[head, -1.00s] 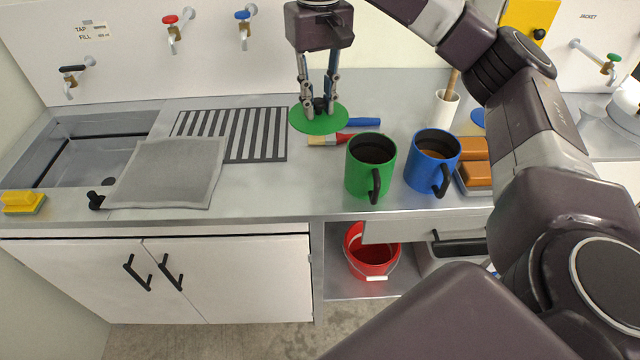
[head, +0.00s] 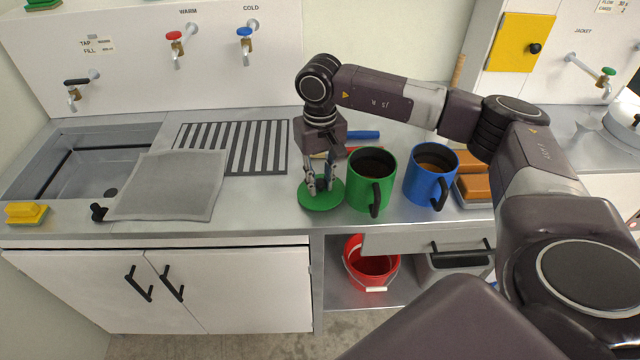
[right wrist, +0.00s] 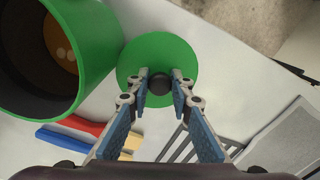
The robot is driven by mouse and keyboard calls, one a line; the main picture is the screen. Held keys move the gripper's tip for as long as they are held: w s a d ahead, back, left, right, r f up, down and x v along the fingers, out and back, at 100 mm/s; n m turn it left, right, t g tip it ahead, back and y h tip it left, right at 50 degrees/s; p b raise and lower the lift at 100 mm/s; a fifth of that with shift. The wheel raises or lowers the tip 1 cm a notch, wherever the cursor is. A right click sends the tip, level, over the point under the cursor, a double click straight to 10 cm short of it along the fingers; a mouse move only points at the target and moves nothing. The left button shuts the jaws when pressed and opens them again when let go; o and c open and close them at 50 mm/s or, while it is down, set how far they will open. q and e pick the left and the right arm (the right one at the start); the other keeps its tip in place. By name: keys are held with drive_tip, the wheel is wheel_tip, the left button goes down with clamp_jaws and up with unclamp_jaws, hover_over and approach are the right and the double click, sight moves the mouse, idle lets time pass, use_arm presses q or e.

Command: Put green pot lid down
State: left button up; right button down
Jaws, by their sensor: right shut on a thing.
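The green pot lid (head: 320,200) is a flat disc with a dark knob, at the worktop just left of the green pot (head: 369,182). My right gripper (head: 321,184) is above the lid with its fingers shut on the knob. In the right wrist view the lid (right wrist: 178,58) lies flat beneath the fingertips (right wrist: 160,84), beside the green pot (right wrist: 98,50), which is open with brown contents inside. I cannot tell for sure whether the lid touches the worktop. My left gripper is not in view.
A blue pot (head: 430,175) stands right of the green pot, with orange-brown blocks (head: 472,188) beyond it. A grey mat (head: 170,187), slatted drainer (head: 235,145) and sink (head: 85,165) lie left. The worktop's front edge (head: 270,228) is close to the lid.

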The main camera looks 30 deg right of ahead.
sight(320, 182)
drive_tip(key=shift+f, duration=0.85)
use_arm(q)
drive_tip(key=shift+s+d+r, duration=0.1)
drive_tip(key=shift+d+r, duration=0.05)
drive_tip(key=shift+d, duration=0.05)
use_arm(e)
drive_tip(key=c, duration=1.7)
unclamp_jaws()
drive_tip(key=shift+f, duration=0.1)
drive_tip(key=shift+c, duration=0.2)
use_arm(q)
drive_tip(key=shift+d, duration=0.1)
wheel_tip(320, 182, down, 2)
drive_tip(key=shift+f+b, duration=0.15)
drive_tip(key=shift+b, duration=1)
use_arm(e)
wheel_tip(320, 182, up, 12)
